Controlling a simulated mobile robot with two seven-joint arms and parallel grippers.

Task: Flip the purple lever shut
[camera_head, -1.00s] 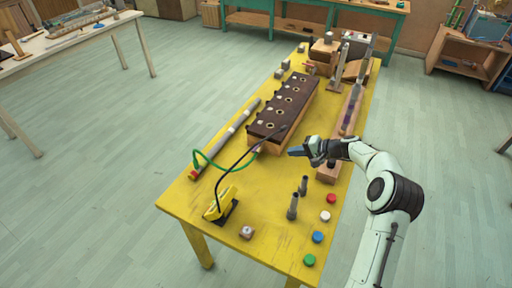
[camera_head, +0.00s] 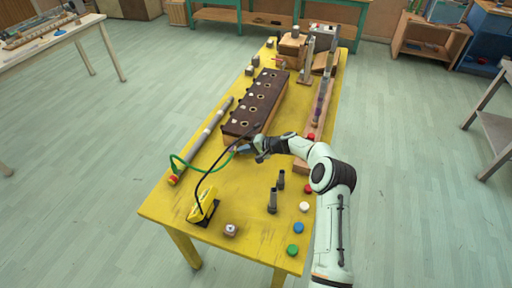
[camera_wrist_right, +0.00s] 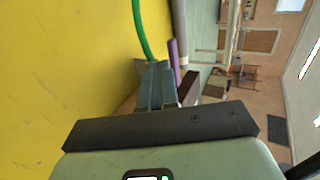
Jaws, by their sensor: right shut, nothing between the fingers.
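A narrow purple bar (camera_wrist_right: 173,58), which looks like the lever, shows in the right wrist view just beyond and right of my fingertips. I cannot tell whether they touch it, and I cannot make it out clearly in the head view. My right gripper (camera_head: 242,150) is shut and empty at the near end of the dark brown box with holes (camera_head: 257,104). In the wrist view its fingers (camera_wrist_right: 154,68) point toward the green hose (camera_wrist_right: 140,30) and the grey tube (camera_wrist_right: 180,30). My left gripper is not in view.
The yellow table (camera_head: 240,248) also holds a yellow pedal-like thing (camera_head: 203,204), two dark upright posts (camera_head: 273,201), several coloured buttons (camera_head: 299,228) and a long wooden rail at the right (camera_head: 319,112). A black cable arches near my gripper. The near left tabletop is mostly clear.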

